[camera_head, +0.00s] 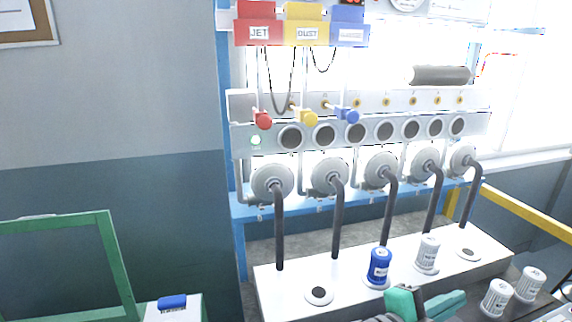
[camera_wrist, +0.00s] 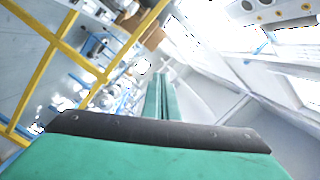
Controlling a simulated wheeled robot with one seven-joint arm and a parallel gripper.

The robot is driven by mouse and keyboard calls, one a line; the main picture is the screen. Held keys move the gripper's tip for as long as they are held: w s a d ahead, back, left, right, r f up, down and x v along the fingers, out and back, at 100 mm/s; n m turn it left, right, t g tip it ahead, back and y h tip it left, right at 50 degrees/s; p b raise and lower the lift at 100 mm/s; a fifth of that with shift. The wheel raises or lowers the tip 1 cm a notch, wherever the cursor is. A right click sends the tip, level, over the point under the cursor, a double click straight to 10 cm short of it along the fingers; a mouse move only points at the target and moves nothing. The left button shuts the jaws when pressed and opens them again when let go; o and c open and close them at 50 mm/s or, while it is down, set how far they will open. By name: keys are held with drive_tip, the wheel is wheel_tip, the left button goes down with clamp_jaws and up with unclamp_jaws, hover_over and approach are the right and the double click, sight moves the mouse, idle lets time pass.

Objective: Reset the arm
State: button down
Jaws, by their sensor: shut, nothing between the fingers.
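My gripper (camera_head: 424,302) shows at the bottom of the head view, in front of the white bench, with green fingers pointing right. In the wrist view its two green fingers (camera_wrist: 161,98) lie side by side, closed, with nothing between them. A blue canister (camera_head: 379,267) stands on the bench just behind my gripper. A white canister (camera_head: 428,254) stands to its right. My gripper appears apart from both, though the depth is hard to judge.
Two white canisters (camera_head: 497,298) (camera_head: 530,284) stand at the lower right. Curved grey pipes (camera_head: 388,215) rise from the bench (camera_head: 290,284). A green frame (camera_head: 118,262) and a blue item (camera_head: 172,302) are at left. Yellow rails (camera_head: 524,217) show at right.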

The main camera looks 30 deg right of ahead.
drive_tip(key=w+a+r+n+t+h, duration=0.2)
drive_tip(key=w+r+n+t+h, duration=0.1)
drive_tip(key=w+r+n+t, duration=0.15)
drive_tip(key=w+a+f+n+t+y, duration=0.2)
drive_tip(key=w+a+f+n+t, duration=0.1)
drive_tip(key=w+a+n+t, duration=0.4)
drive_tip(key=w+a+f+n+t+y, duration=0.25)
drive_tip(key=a+n+t, duration=0.25)
drive_tip(key=n, duration=0.4)
drive_tip(key=s+a+f+n+y, duration=0.2)
drive_tip(key=a+f+n+y, duration=0.1)
drive_tip(key=a+f, duration=0.4)
drive_tip(key=s+a+f+n+t+y, duration=0.1)
drive_tip(key=s+a+f+n+y, duration=0.2)
drive_tip(key=a+f, duration=0.5)
drive_tip(key=s+a+f+n+t+y, duration=0.1)
drive_tip(key=s+a+f+n+y, duration=0.2)
drive_tip(key=a+f+y, duration=0.4)
drive_tip(key=shift+a+f+n, duration=0.15)
drive_tip(key=shift+f+n, duration=0.3)
drive_tip(key=shift+n, duration=0.3)
drive_tip(key=s+a+f+g+y, duration=0.1)
drive_tip(key=s+a+f, duration=0.1)
drive_tip(key=s+a, duration=0.4)
drive_tip(key=s+a+f+g+y, duration=0.1)
drive_tip(key=s+a+f+y, duration=0.1)
drive_tip(key=s+a, duration=0.3)
drive_tip(key=shift+s+a+f+m, duration=0.4)
drive_tip(key=shift+s+f, duration=0.25)
drive_tip(key=shift+s, duration=1.75)
